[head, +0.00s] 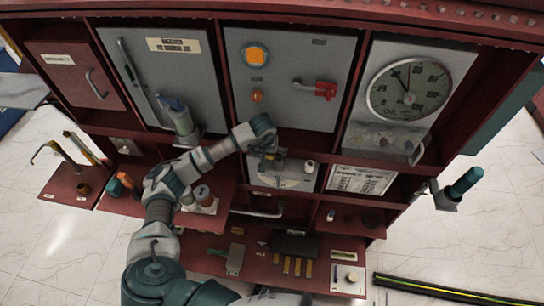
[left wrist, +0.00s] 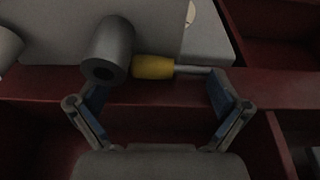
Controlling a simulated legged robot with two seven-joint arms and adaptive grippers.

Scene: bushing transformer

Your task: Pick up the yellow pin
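The yellow pin (left wrist: 153,67) shows in the left wrist view, lying sideways with a yellow handle and a thin grey shaft pointing right. A grey hollow cylinder (left wrist: 108,48) is just left of its handle. My left gripper (left wrist: 157,95) is open, with one finger on each side of the picture. The pin lies ahead of it and between the fingers' directions; I cannot tell whether the right finger touches the shaft. In the head view the left gripper (head: 269,158) reaches down to the grey shelf in the middle, hiding most of the pin. My right gripper is not in view.
The left gripper works below a grey panel with a red handle (head: 315,89). A white cylinder (head: 309,167) stands close to its right. A dark red ledge (left wrist: 40,85) runs across the left wrist view.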

